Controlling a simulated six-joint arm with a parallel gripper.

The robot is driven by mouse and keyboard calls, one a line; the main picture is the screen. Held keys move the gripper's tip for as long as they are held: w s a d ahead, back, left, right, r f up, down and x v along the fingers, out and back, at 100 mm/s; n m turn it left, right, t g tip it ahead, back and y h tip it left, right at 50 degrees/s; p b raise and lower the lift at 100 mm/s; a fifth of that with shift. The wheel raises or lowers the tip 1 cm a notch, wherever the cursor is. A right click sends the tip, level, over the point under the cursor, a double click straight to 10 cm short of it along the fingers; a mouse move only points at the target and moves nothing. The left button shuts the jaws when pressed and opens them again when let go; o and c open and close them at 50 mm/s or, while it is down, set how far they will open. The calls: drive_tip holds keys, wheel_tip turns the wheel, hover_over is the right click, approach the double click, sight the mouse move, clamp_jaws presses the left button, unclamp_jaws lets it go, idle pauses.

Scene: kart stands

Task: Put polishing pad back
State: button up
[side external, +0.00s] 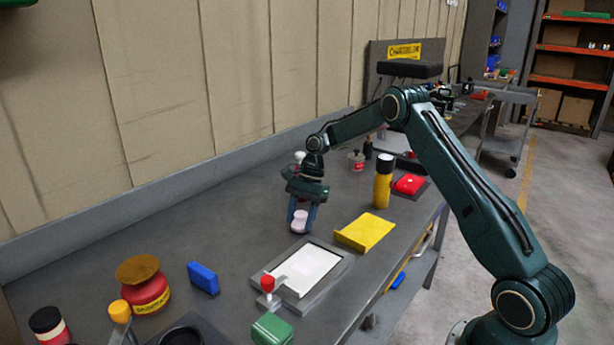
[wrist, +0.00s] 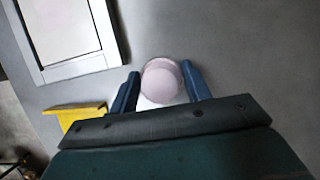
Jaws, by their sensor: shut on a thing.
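The polishing pad looks like a pale pink, rounded piece with a knob (side external: 299,221); in the wrist view its round top (wrist: 161,81) sits between the two blue fingers, with a white part below it. My gripper (side external: 303,213) points down and is shut on it, over the middle of the bench. I cannot tell whether the pad touches the bench top. A grey frame (side external: 341,266) around a white panel (side external: 311,267) lies nearer the front; its edge also shows at the upper left of the wrist view (wrist: 82,68).
A yellow angled piece (side external: 366,232) lies right of the gripper, with a yellow bottle (side external: 382,182) and red block (side external: 409,184) beyond. A red-knobbed piece (side external: 268,284), green box (side external: 271,329), blue block (side external: 203,278) and red jar (side external: 147,291) stand nearer. The bench behind the blue block is clear.

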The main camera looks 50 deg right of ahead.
drive_tip(key=shift+f, duration=0.1)
drive_tip(key=o, duration=0.9)
drive_tip(key=shift+v, duration=3.9)
drive_tip(key=shift+a, duration=0.1)
